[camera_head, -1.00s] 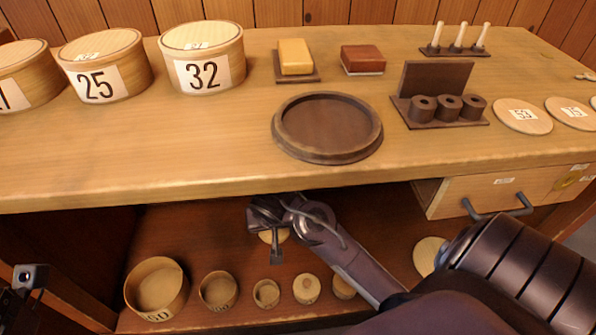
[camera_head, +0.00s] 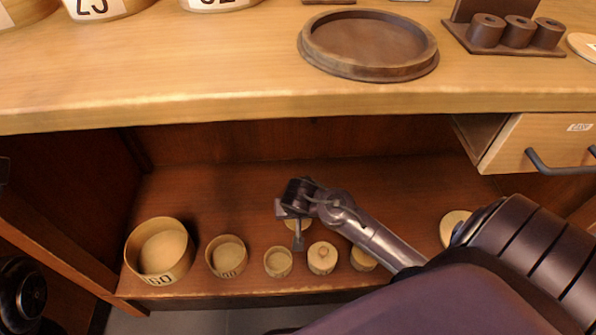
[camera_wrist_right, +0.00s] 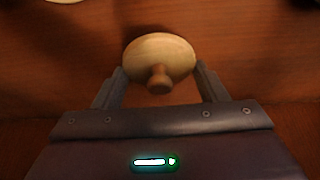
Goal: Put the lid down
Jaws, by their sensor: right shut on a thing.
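A small pale wooden lid (camera_wrist_right: 158,52) with a round knob is between the fingers of my right gripper (camera_wrist_right: 158,82) in the right wrist view, knob toward the camera. My right gripper (camera_head: 298,238) is shut on it. In the head view the gripper is inside the lower shelf (camera_head: 220,205), and the lid (camera_head: 303,226) shows only partly behind the fingers. I cannot tell whether the lid touches the shelf. My left gripper is not in view.
Along the shelf front stand a large round box (camera_head: 160,250), a smaller open box (camera_head: 227,257), a small open box (camera_head: 278,262), a knobbed lidded box (camera_head: 322,258) and another small one (camera_head: 363,260). A pale disc (camera_head: 455,222) lies right. The tabletop (camera_head: 200,75) overhangs the shelf.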

